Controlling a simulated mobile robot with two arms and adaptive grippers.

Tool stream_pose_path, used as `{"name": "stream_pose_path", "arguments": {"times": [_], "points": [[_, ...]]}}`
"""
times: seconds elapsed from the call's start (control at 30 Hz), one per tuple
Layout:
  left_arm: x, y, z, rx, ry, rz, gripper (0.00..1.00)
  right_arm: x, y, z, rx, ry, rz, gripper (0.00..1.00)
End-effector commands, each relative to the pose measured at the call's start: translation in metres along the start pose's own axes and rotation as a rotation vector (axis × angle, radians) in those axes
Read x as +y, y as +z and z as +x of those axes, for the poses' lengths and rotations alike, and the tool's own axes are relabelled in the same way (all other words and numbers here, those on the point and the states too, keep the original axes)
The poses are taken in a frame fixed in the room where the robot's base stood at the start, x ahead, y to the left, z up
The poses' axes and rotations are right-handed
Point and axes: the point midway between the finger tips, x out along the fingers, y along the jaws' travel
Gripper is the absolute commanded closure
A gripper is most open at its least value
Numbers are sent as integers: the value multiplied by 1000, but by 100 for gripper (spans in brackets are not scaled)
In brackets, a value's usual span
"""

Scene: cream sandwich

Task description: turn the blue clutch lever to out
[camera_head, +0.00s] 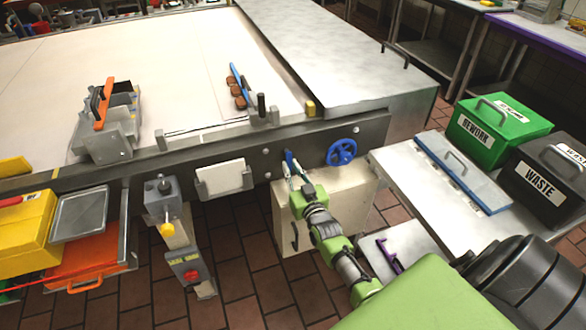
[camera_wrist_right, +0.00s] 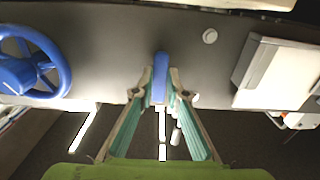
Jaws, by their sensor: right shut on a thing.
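The blue clutch lever (camera_wrist_right: 161,70) stands on the dark side rail of the machine, in the middle of the right wrist view. In the head view a small blue part of the lever (camera_head: 289,158) shows just left of the blue handwheel (camera_head: 341,152). My right gripper (camera_wrist_right: 160,88) is shut on the lever, one finger on each side of it. In the head view my right gripper (camera_head: 295,170) reaches up to the rail from the lower right. The lever's base is partly hidden by the fingers. My left gripper is not in view.
The handwheel is close beside the lever. A white plate (camera_head: 220,178) in a holder is on the rail to the left. A cream box (camera_head: 340,200) is below. Green REWORK (camera_head: 495,130) and black WASTE (camera_head: 545,172) bins stand on the right bench.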

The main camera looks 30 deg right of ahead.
Motion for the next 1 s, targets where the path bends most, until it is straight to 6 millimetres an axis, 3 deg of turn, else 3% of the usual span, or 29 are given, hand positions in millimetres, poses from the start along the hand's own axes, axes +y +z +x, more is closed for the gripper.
{"name": "stream_pose_path", "arguments": {"times": [0.53,0.57,0.6,1.0], "points": [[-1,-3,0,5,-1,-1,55,-2,2,-1,-3,0,27,100],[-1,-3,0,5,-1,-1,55,-2,1,-1,-3,0,28,79],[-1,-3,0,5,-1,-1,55,-2,1,-1,-3,0,27,69],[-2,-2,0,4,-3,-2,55,-1,1,-4,-1,0,23,69]]}}
